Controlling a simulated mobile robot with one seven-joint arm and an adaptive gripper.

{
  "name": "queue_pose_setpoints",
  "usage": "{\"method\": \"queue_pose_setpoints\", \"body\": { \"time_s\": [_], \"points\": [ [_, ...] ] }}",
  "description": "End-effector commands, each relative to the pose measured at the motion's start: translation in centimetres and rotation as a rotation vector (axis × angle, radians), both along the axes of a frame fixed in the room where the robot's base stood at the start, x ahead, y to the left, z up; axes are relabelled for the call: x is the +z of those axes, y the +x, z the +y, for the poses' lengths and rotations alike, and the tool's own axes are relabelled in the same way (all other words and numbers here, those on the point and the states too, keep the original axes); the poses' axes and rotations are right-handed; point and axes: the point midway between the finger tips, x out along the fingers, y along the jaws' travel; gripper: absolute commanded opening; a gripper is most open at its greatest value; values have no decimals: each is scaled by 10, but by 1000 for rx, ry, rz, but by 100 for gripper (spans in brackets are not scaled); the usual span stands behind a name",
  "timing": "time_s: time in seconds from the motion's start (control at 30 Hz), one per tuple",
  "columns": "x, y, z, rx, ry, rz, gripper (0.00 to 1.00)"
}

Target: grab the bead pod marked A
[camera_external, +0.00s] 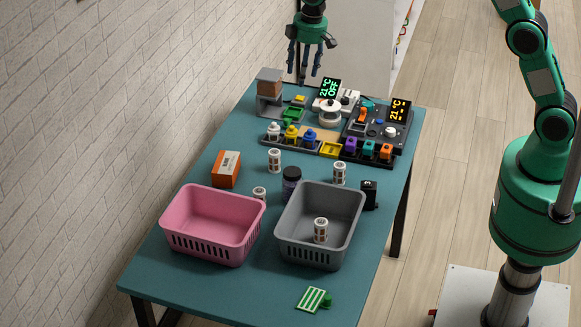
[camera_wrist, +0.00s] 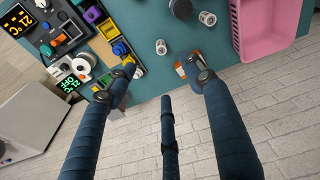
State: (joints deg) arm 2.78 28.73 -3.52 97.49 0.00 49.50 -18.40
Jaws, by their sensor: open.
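Several small white bead pods with dark marks are in the external view. One pod (camera_external: 274,160) stands mid-table and another pod (camera_external: 339,173) stands to its right. A third pod (camera_external: 259,193) is partly hidden behind the pink basket, and one more pod (camera_external: 321,230) is inside the grey basket. Their letters are too small to read, so I cannot tell which is A. The wrist view shows two pods (camera_wrist: 161,47) (camera_wrist: 207,18) beyond my fingers. My gripper (camera_external: 304,68) is open and empty above the table's far end, apart from the pods.
A pink basket (camera_external: 175,235) and a grey basket (camera_external: 288,243) stand toward the near end. A dark jar (camera_external: 291,184), an orange box (camera_external: 227,168) and a black box (camera_external: 369,194) stand near the pods. Equipment with lit displays (camera_external: 398,110) crowds the far end. A brick wall borders the left.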

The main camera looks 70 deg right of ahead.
Motion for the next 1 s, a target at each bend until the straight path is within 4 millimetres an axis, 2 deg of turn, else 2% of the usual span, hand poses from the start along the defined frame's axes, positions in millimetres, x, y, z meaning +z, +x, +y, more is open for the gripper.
{"method": "queue_pose_setpoints", "body": {
  "time_s": [0.03, 0.3, 0.7, 0.83, 1.0],
  "points": [
    [-13, 9, -2, 5, -1, 11, 52],
    [-78, 49, -8, 37, -2, 54, 52],
    [-184, 91, -18, 84, -1, 112, 52],
    [-210, 98, -21, 94, -1, 125, 52],
    [-228, 102, -22, 103, 0, 134, 52]
  ]
}}
